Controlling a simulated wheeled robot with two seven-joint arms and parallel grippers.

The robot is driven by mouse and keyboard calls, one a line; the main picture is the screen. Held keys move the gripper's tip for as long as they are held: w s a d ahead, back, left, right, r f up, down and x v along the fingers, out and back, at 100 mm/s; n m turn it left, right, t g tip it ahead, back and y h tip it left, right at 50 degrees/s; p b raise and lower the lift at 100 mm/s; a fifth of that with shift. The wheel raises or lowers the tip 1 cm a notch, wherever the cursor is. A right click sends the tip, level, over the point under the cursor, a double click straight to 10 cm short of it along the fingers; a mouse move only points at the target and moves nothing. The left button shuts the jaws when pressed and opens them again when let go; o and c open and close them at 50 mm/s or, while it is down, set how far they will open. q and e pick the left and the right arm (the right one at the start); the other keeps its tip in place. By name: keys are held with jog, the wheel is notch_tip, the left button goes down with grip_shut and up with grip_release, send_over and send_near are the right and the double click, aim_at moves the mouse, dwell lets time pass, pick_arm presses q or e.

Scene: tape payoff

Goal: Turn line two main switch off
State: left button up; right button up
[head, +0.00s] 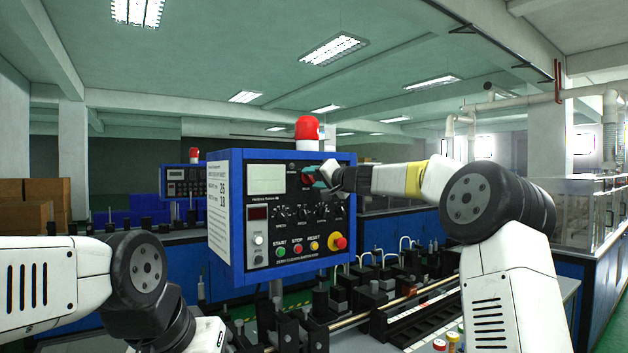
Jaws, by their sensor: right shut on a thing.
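A blue control box (233,250) with a dark front panel stands in the middle, with a red beacon (307,128) on top. The main switch (307,178), a small red and teal knob, is at the upper right of the panel, partly covered by my right gripper. My right gripper (324,177) reaches in from the right and is shut on the switch knob. The knob's exact angle is too small to tell. My left arm enters at the lower left, and its gripper is out of the picture.
Below the switch are small knobs, green, red and yellow buttons and a red emergency stop (338,242). A machine bed with rods and black blocks (375,318) lies below the box. Another blue box (181,180) with a red beacon stands behind at the left.

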jog(key=shift+f+n, duration=0.15)
jog(key=shift+n, duration=0.35)
jog(key=o, duration=1.4)
jog(key=v, duration=0.7)
jog(key=shift+s+d, duration=0.25)
jog(key=shift+s, duration=0.1)
